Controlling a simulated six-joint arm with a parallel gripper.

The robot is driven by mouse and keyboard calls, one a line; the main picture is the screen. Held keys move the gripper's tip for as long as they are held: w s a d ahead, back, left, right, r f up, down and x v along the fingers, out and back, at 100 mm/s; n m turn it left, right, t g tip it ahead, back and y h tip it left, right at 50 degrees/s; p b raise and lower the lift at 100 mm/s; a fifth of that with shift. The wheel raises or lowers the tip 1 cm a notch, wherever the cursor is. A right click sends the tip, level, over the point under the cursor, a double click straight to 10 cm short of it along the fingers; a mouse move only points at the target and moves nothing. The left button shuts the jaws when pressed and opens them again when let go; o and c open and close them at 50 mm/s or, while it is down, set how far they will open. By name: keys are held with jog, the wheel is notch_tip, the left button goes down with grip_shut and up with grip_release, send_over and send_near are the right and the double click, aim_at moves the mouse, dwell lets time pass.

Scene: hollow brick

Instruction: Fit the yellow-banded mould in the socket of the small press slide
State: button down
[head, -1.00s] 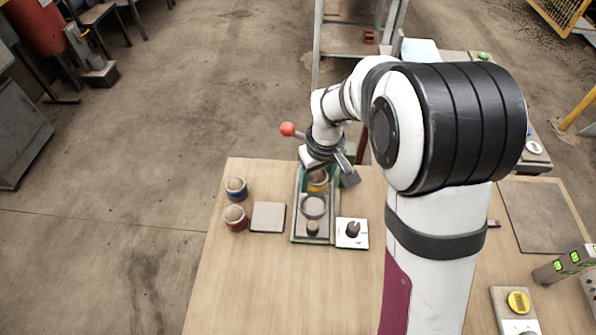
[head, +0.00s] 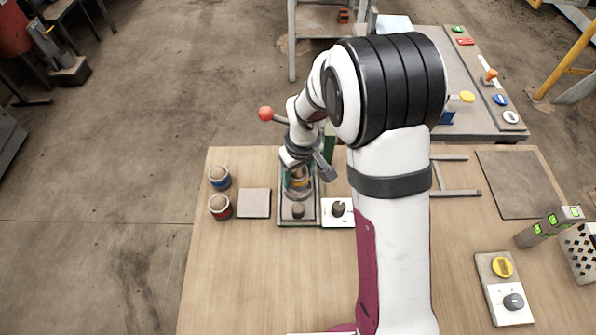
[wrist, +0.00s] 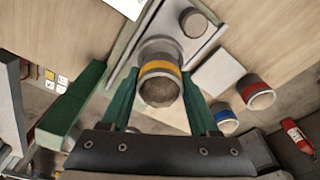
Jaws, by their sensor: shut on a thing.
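The yellow-banded mould (wrist: 160,88) is between the two green fingers of my gripper (wrist: 158,78), which is shut on it. In the head view the mould (head: 298,182) shows just below my gripper (head: 301,166), over the middle of the small press slide (head: 283,218). The slide also shows in the wrist view (wrist: 207,44), with a round dark knob (wrist: 193,22) near its end. The socket is mostly hidden behind the mould and gripper. I cannot tell whether the mould sits in it or is held just above it.
A blue-banded mould (head: 220,177) and a red-banded mould (head: 220,207) stand left of a grey square plate (head: 254,203). A white plate with a dark knob (head: 338,209) lies right of the slide. The front left of the table is clear.

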jog(key=shift+f, duration=1)
dwell(0.4)
jog(key=shift+r, duration=0.65)
jog(key=shift+s, duration=0.15)
jog(key=shift+f, duration=0.75)
dwell(1.1)
jog(key=shift+c, duration=0.3)
grip_release()
jog(key=shift+s, duration=0.15)
jog(key=r, duration=0.5)
jog(key=s+r, duration=0.1)
jog(key=r, duration=0.4)
jog(key=d+r, duration=0.1)
jog(key=r, duration=0.5)
jog(key=shift+s, duration=0.2)
